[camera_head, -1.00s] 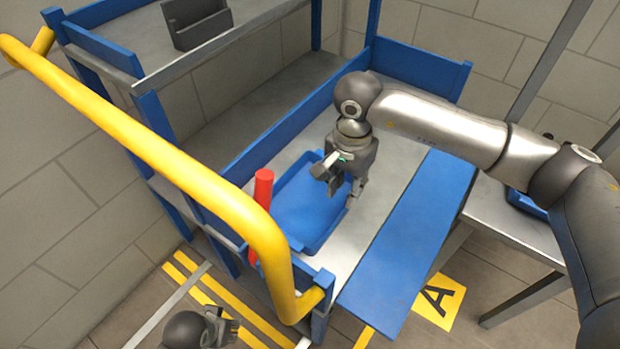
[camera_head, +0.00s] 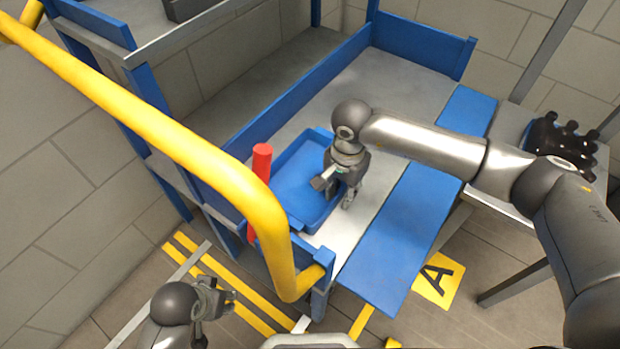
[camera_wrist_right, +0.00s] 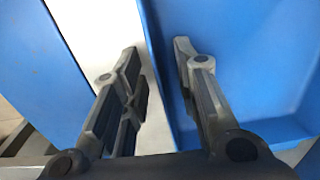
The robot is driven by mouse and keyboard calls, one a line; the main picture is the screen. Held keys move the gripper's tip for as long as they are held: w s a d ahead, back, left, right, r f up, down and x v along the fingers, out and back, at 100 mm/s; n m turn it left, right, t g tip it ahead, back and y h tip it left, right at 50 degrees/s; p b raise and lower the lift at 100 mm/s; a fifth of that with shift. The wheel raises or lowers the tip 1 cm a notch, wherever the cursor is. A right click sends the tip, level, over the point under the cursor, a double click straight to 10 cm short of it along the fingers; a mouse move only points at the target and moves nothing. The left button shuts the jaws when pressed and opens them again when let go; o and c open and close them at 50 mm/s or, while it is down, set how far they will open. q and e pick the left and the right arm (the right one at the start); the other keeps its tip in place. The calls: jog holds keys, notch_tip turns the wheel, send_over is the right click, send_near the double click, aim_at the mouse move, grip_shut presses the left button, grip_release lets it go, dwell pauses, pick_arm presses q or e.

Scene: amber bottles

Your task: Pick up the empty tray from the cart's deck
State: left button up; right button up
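The empty blue tray (camera_head: 295,180) lies on the cart's grey metal deck (camera_head: 405,85), near the handle end. My right gripper (camera_head: 334,194) is at the tray's right-hand rim. In the right wrist view the gripper (camera_wrist_right: 157,50) is open. One finger is over the bare deck and the other over the inside of the tray (camera_wrist_right: 245,50), with the tray's wall between them. I cannot tell whether either finger touches the wall. My left gripper (camera_head: 215,298) is low at the left, apart from the cart; its finger opening is unclear.
The yellow handle (camera_head: 150,110) and a red upright post (camera_head: 262,160) stand beside the tray. A blue side flap (camera_head: 400,235) borders the deck's near side. The far deck is clear.

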grip_shut()
jog(key=shift+r, duration=0.1)
dwell(0.3)
